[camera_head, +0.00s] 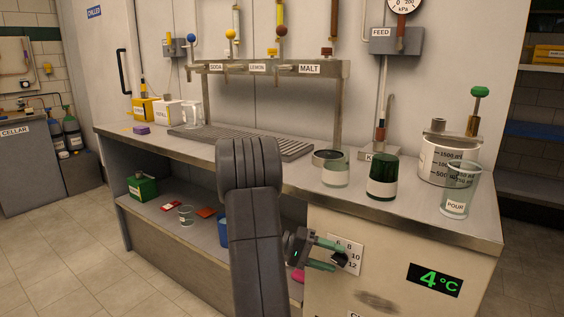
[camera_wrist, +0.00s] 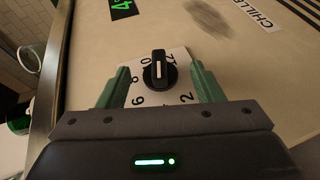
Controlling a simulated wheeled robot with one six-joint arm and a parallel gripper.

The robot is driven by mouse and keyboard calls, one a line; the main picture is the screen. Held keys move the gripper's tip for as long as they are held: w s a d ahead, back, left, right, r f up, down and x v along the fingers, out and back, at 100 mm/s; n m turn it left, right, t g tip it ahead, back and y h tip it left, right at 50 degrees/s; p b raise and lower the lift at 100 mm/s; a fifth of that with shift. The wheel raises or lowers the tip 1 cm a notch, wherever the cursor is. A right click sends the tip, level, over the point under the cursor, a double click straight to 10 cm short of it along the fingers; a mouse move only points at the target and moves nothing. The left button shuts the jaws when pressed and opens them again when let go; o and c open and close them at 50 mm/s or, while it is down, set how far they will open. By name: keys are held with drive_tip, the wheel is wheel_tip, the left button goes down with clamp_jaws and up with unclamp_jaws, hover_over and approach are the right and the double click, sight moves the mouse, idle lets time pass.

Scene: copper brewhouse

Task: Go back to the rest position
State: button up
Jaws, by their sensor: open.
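My gripper (camera_head: 326,255) is open, its two green fingers pointing at the front panel of the counter. In the wrist view my gripper (camera_wrist: 160,86) has its fingers apart on either side of a black dial knob (camera_wrist: 159,70). The knob sits on a white numbered plate (camera_wrist: 133,97), and its white mark points along the picture's vertical. The fingers look clear of the knob. In the head view the knob (camera_head: 340,259) and plate (camera_head: 350,246) show beside the fingertips. How far the fingertips are from the panel is hard to tell.
A green "4°C" display (camera_head: 436,280) is on the same panel. Taps stand over a drip grate (camera_head: 205,134). Open floor (camera_head: 80,240) lies left.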

drive_tip(key=shift+s+d+f, duration=0.1)
drive_tip(key=shift+d, duration=0.3)
